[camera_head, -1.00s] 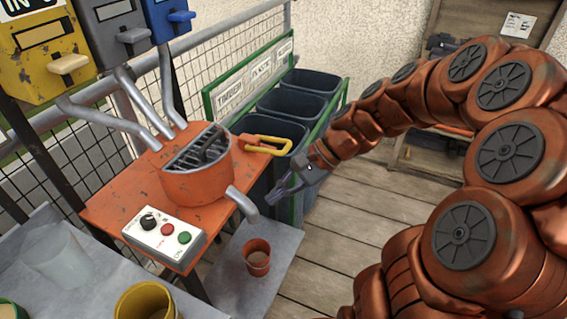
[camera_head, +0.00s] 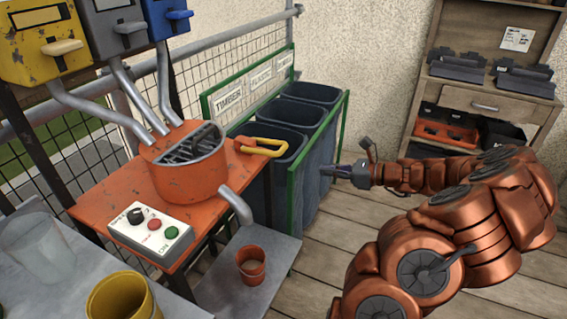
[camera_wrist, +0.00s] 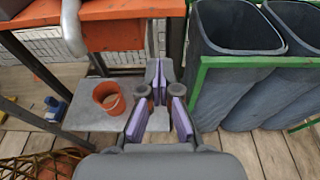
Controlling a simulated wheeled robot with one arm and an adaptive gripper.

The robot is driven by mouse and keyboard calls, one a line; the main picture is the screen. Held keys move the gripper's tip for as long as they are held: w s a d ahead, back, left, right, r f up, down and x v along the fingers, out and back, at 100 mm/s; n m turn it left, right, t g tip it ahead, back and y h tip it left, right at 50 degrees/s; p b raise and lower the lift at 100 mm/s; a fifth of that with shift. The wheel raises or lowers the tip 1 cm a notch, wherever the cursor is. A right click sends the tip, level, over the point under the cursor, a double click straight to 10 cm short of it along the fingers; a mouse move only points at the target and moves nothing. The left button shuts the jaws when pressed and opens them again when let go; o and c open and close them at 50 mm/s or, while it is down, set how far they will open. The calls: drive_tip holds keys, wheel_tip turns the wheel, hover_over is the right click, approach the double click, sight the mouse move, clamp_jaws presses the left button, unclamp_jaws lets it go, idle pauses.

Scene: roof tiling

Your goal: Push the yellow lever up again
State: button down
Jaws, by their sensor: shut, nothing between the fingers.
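In the wrist view my gripper (camera_wrist: 160,75) points toward the low grey shelf; the yellow lever is not visible there.
Dark bins (camera_head: 285,130) in a green frame (camera_head: 296,190) stand close behind and left of my gripper. An orange bucket (camera_head: 251,266) sits on the low shelf under the drum's spout (camera_head: 236,205). A control box (camera_head: 150,232) is on the table. Wooden floor is free at right.

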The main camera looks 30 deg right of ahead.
drive_tip(key=shift+d+f, duration=0.2)
drive_tip(key=shift+d, duration=0.15)
drive_tip(key=w+a+r, duration=0.1)
drive_tip(key=w+a, duration=0.5)
drive_tip(key=w, duration=0.4)
idle(0.4)
drive_tip(key=shift+r, duration=0.1)
